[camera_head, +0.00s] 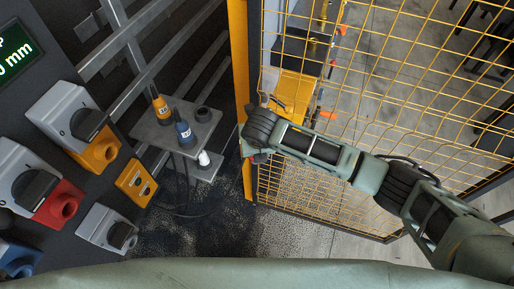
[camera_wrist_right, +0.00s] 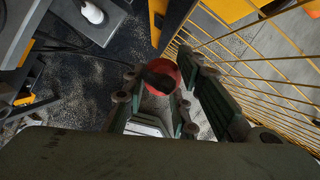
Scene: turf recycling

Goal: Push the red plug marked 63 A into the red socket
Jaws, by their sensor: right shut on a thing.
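The red plug (camera_wrist_right: 180,78) shows in the right wrist view as a red ring with a dark end, between the fingers. My right gripper (camera_wrist_right: 163,92) is shut on it. In the head view my right gripper (camera_head: 252,156) hangs at the end of the arm beside the yellow fence post, mostly hidden by the wrist. The red socket (camera_head: 62,204) is on the dark panel at the left, below a grey switch box, with its round mouth facing out. The gripper and plug are well to the right of it. The 63 A marking cannot be read. My left gripper is not in view.
An orange socket (camera_head: 97,152) and a blue socket (camera_head: 20,258) flank the red one. A small grey stand (camera_head: 150,128) holds an orange plug (camera_head: 161,107) and a blue plug (camera_head: 184,132). A yellow mesh fence (camera_head: 385,75) stands right. Dark floor lies between panel and gripper.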

